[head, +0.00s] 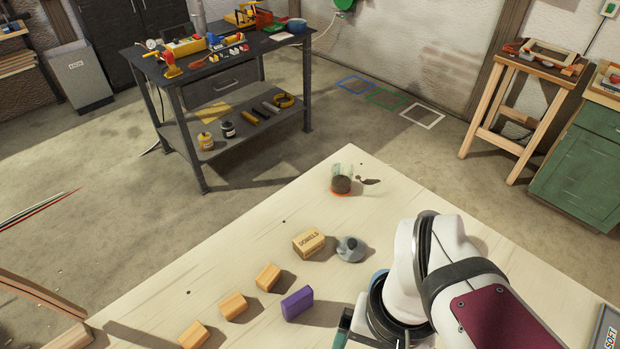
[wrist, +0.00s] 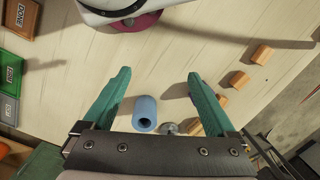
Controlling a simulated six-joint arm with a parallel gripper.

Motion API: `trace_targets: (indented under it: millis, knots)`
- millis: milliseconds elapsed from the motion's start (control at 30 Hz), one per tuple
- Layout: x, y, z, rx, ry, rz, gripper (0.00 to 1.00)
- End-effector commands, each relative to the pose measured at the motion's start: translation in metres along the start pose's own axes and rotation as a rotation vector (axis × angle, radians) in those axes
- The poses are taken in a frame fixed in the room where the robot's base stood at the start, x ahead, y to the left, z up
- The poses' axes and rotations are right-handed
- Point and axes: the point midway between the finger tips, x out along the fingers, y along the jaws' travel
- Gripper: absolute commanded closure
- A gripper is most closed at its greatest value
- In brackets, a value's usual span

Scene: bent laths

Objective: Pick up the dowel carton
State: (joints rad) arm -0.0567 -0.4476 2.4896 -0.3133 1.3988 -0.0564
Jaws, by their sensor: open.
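The dowel carton (head: 308,241) is a small tan box marked DOWELS. It lies on the pale wooden bench top, just left of a grey lump-like item (head: 350,248). In the wrist view my gripper (wrist: 159,74) has its two teal fingers spread wide, with only bare bench top between the tips. The carton is not clearly visible there; the right finger may hide part of it. In the head view my arm covers most of the gripper, which is on the near side of the carton and apart from it.
A purple block (head: 297,304) and wooden blocks (head: 268,277) lie nearer than the carton. A blue hollow cylinder (wrist: 145,113) stands close to the grey item. Labelled trays (wrist: 45,15) line the left of the wrist view. A dark round item (head: 341,184) sits near the far corner.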

Motion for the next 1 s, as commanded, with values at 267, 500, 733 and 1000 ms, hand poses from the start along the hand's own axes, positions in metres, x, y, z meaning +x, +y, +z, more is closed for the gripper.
trace_targets:
  millis: [267, 500, 733, 1000]
  knots:
    - [0.030, -0.063, -0.139, -1.137, -0.218, 0.735, 0.09]
    - [0.125, -0.206, -0.193, -1.940, -0.397, 1.400, 0.09]
    - [0.160, -0.237, -0.202, -2.110, -0.446, 1.600, 0.09]
    - [0.180, -0.198, -0.262, -2.107, -0.447, 1.594, 0.09]
